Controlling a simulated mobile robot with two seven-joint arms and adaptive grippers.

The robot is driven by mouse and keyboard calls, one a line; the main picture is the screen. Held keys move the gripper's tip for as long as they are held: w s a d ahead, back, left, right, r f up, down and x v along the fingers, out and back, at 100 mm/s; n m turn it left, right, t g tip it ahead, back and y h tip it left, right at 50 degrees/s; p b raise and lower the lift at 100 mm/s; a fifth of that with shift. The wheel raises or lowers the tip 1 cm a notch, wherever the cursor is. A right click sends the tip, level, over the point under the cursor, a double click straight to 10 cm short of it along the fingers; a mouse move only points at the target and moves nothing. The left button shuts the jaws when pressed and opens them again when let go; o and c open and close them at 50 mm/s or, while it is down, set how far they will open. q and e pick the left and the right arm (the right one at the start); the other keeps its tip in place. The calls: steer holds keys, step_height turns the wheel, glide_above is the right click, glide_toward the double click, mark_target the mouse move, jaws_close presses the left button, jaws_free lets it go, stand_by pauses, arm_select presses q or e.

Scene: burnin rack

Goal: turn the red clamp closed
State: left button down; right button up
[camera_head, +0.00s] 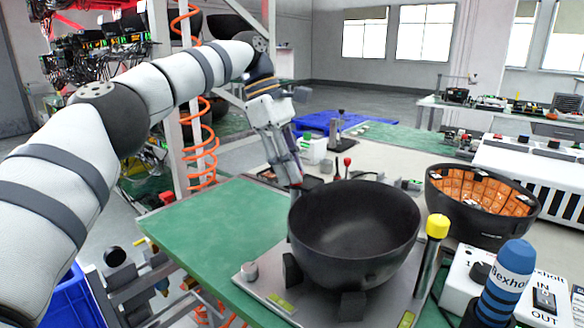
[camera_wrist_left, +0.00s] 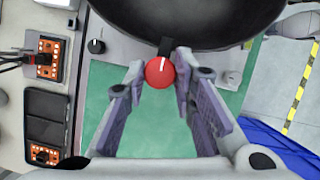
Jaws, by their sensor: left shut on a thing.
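The red clamp (camera_wrist_left: 159,74) shows in the left wrist view as a round red knob with a white line pointing nearly straight up. A short dark tab lies between it and the rim of the black bowl (camera_head: 350,245). My left gripper (camera_wrist_left: 160,68) has its fingertips on either side of the knob and is shut on it. In the head view my left gripper (camera_head: 295,182) reaches down behind the bowl's far left rim, and the bowl hides the red clamp. A yellow-topped clamp (camera_head: 437,227) stands at the bowl's right. My right gripper is not in view.
The bowl sits on a grey plate (camera_head: 258,292) on a green mat (camera_head: 225,225). A bowl with an orange-lined inside (camera_head: 480,205) stands at right. The mat's left part is clear.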

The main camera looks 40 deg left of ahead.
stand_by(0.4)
arm_select(q)
steer(key=c, duration=1.3)
jaws_free()
steer(key=shift+c, duration=0.2)
